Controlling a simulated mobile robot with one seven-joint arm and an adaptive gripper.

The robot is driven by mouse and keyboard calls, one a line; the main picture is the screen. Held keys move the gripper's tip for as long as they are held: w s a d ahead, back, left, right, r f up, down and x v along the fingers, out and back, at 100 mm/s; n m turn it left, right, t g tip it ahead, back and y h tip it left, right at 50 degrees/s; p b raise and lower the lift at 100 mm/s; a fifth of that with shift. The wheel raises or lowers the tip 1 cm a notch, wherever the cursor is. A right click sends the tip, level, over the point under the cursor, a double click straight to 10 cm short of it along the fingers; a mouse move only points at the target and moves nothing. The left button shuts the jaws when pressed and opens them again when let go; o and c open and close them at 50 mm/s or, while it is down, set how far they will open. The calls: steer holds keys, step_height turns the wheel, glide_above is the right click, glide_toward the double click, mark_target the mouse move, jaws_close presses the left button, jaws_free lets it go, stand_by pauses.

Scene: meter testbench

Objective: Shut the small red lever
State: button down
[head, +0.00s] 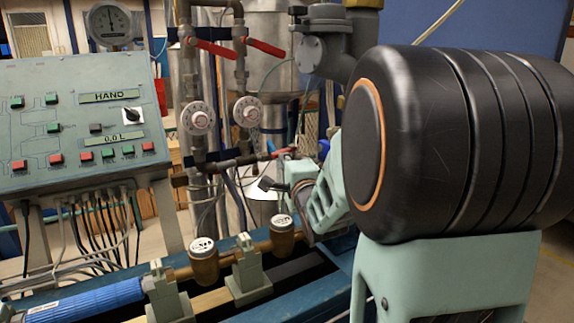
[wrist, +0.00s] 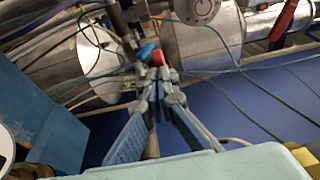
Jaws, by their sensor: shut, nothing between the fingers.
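The small red lever (head: 284,151) is at the right end of a horizontal grey pipe, below the two dials in the head view. In the wrist view a small red end (wrist: 158,59) shows just beyond the fingertips, beside a blue one (wrist: 146,50); it looks like the same lever. My gripper (wrist: 160,82) is shut and empty, its tips very close to the red end. I cannot tell whether they touch it. In the head view my arm hides most of the gripper, and the lever's full shape and angle are unclear.
Two larger red levers (head: 212,47) (head: 265,47) sit on the upright pipes above two round dials (head: 197,118) (head: 247,111). A control panel (head: 80,115) stands at left. Brass meters (head: 203,262) line the bench in front. Thin cables cross near the gripper in the wrist view.

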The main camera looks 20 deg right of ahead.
steer(key=shift+w+a+b, duration=0.95)
steer(key=shift+a+b, duration=0.05)
steer(key=shift+b, duration=0.2)
